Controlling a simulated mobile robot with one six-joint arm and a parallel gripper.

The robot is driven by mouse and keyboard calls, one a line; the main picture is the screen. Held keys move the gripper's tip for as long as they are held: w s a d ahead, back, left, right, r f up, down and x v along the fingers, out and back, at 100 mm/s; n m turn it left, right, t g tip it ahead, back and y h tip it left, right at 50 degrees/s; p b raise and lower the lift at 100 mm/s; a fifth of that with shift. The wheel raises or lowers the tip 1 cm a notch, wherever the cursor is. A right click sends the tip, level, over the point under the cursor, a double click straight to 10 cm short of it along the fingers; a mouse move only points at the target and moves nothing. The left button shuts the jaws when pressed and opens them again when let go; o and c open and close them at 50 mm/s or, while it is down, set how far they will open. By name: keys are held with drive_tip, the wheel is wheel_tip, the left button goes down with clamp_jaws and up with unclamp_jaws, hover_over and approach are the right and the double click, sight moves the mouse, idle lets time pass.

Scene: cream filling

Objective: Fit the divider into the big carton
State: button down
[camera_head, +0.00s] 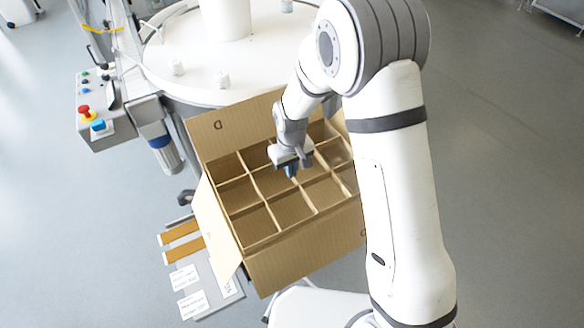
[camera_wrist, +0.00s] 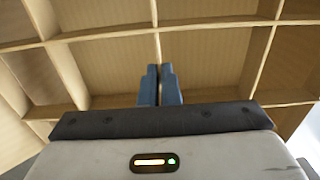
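The big carton (camera_head: 300,262) stands open with its flaps spread out. The cardboard divider (camera_head: 262,199), a grid of crossing strips, lies within the carton walls and splits the inside into several cells. Its strips also fill the wrist view (camera_wrist: 100,31). My gripper (camera_head: 291,170) points down over the middle of the grid. In the wrist view its two blue fingers (camera_wrist: 159,85) are close together with a thin divider strip running between them, so it looks shut on the divider. The strip's lower part and the divider's bottom edge are hidden.
A round white machine table (camera_head: 195,75) stands behind the carton. A control box with a red button (camera_head: 84,111) is at the left. Labelled cards (camera_head: 190,303) and brown strips (camera_head: 180,233) lie at the carton's left. Open floor (camera_head: 510,150) is at right.

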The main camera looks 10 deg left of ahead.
drive_tip(key=shift+f+b, duration=3.85)
drive_tip(key=shift+f, duration=1.25)
drive_tip(key=c, duration=1.6)
unclamp_jaws()
wheel_tip(320, 180, up, 8)
drive_tip(key=shift+f+b, duration=0.1)
drive_tip(key=shift+b, duration=0.2)
